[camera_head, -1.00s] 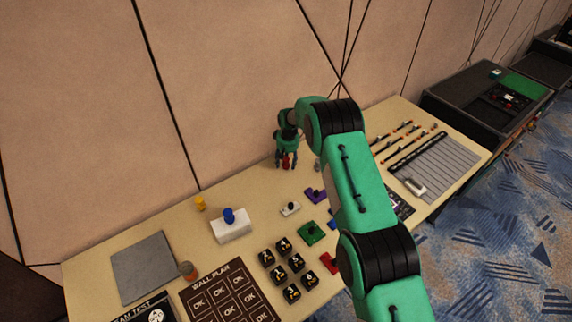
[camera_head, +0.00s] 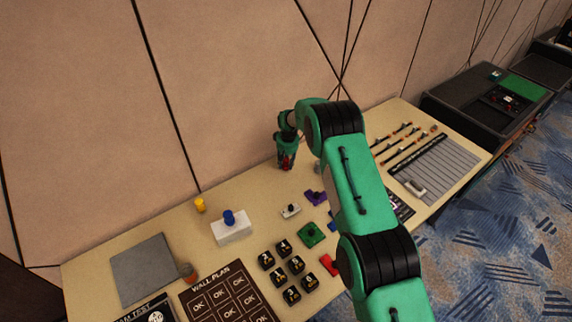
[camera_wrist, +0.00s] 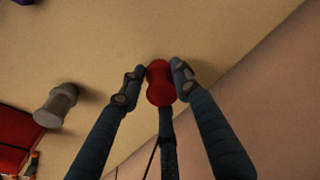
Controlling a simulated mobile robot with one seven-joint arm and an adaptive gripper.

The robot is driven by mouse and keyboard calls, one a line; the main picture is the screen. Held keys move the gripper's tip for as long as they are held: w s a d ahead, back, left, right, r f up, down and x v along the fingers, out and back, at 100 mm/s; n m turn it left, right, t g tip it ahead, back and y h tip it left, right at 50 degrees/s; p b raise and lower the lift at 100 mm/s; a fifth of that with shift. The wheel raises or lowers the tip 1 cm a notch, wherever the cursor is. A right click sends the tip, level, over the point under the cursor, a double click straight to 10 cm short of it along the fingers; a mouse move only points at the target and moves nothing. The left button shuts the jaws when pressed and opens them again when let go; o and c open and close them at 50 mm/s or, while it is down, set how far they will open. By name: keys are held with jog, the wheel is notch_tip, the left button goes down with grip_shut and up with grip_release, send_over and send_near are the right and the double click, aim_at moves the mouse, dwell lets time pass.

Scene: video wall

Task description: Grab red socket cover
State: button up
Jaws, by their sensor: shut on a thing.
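The red socket cover (camera_wrist: 160,84) is a small rounded red piece with a narrowed waist, seen in the wrist view between my fingers. My gripper (camera_wrist: 160,80) is shut on it, with fingers on its left and right sides and a third finger below it in the picture. In the head view, my gripper (camera_head: 286,167) is at the back of the table near the wall. Only a little of the red cover shows there between the fingers. I cannot tell whether the cover still touches the table.
A grey spool-shaped cover (camera_wrist: 56,105) stands beside my gripper. The yellow cover (camera_head: 200,205) and the blue cover on a white block (camera_head: 232,230) are to the left. Black numbered cubes (camera_head: 285,247) lie in front. The wall (camera_head: 230,90) is close behind.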

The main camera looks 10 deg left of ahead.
aim_at(286, 160)
jog(key=shift+r, duration=1.45)
jog(key=shift+s+r, duration=0.15)
jog(key=shift+r, duration=0.2)
jog(key=s+d, duration=0.3)
jog(key=s, duration=0.4)
jog(key=s+d+r+p, duration=0.1)
jog(key=s+d, duration=0.2)
jog(key=s, duration=0.4)
jog(key=shift+s+r, duration=0.15)
jog(key=shift+s, duration=0.1)
